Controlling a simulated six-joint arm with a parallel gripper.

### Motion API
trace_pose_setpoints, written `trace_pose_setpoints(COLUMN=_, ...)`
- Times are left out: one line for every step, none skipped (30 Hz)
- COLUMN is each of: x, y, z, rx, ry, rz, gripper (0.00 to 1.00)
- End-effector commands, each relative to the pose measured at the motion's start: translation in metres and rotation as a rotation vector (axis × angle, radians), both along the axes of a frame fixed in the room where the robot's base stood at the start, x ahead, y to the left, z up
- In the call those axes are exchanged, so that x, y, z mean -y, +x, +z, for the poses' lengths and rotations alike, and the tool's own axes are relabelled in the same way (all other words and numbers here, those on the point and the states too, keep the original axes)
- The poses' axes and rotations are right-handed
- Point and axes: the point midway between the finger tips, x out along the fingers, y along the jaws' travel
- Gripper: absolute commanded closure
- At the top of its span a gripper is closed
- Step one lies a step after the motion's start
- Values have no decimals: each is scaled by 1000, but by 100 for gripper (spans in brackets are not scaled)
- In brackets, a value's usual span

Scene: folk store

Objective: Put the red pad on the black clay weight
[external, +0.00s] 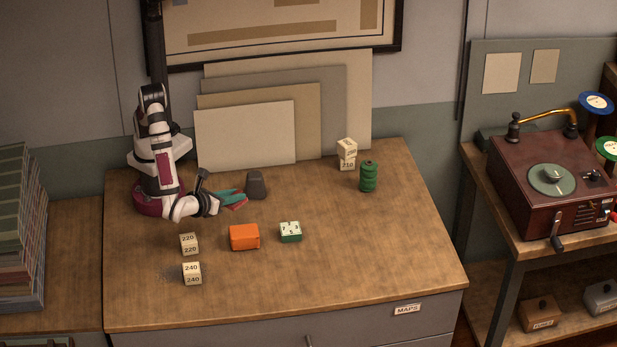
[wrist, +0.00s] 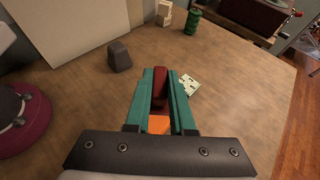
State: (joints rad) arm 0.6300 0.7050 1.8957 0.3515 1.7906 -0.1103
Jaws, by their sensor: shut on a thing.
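The red pad (wrist: 160,90) is a dark red piece held between the green fingers of my gripper (wrist: 160,77). In the external view my gripper (external: 231,198) is above the table, and a little of the red pad (external: 239,206) shows below the fingers. The black clay weight (external: 257,186) is a dark grey, tapered block standing on the table just right of my gripper. In the wrist view the weight (wrist: 119,56) stands ahead and left of the fingers, apart from the pad. Its top looks bare.
An orange block (external: 244,237) and a white-and-green numbered block (external: 290,232) lie nearer the front. Numbered cubes (external: 189,244) stand at front left. A green ribbed cylinder (external: 368,177) and stacked cubes (external: 347,154) stand at back right. Boards (external: 245,135) lean behind. The table's right front is clear.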

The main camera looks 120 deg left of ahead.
Motion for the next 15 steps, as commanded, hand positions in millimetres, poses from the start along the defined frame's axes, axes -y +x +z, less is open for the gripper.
trace_pose_setpoints(x=-25, y=-13, z=8, rx=0, ry=1, rz=99, gripper=100)
trace_pose_setpoints(x=-39, y=-23, z=11, rx=0, ry=1, rz=157, gripper=100)
trace_pose_setpoints(x=-54, y=-35, z=16, rx=-1, ry=3, rz=227, gripper=100)
trace_pose_setpoints(x=-63, y=-43, z=19, rx=-2, ry=3, rz=277, gripper=100)
trace_pose_setpoints(x=-72, y=-52, z=22, rx=-3, ry=5, rz=320, gripper=100)
trace_pose_setpoints(x=-81, y=-61, z=25, rx=-4, ry=6, rz=367, gripper=100)
trace_pose_setpoints(x=-86, y=-67, z=27, rx=-5, ry=7, rz=398, gripper=100)
trace_pose_setpoints(x=-90, y=-72, z=29, rx=-5, ry=8, rz=422, gripper=100)
trace_pose_setpoints(x=-94, y=-77, z=30, rx=-6, ry=9, rz=448, gripper=100)
trace_pose_setpoints(x=-97, y=-80, z=30, rx=-7, ry=10, rz=462, gripper=100)
trace_pose_setpoints(x=-102, y=-83, z=29, rx=-8, ry=11, rz=472, gripper=100)
trace_pose_setpoints(x=-110, y=-86, z=25, rx=-9, ry=12, rz=480, gripper=100)
trace_pose_setpoints(x=-118, y=-88, z=21, rx=-11, ry=13, rz=483, gripper=100)
trace_pose_setpoints(x=-126, y=-90, z=15, rx=-13, ry=13, rz=484, gripper=100)
trace_pose_setpoints(x=-139, y=-91, z=7, rx=-11, ry=13, rz=484, gripper=100)
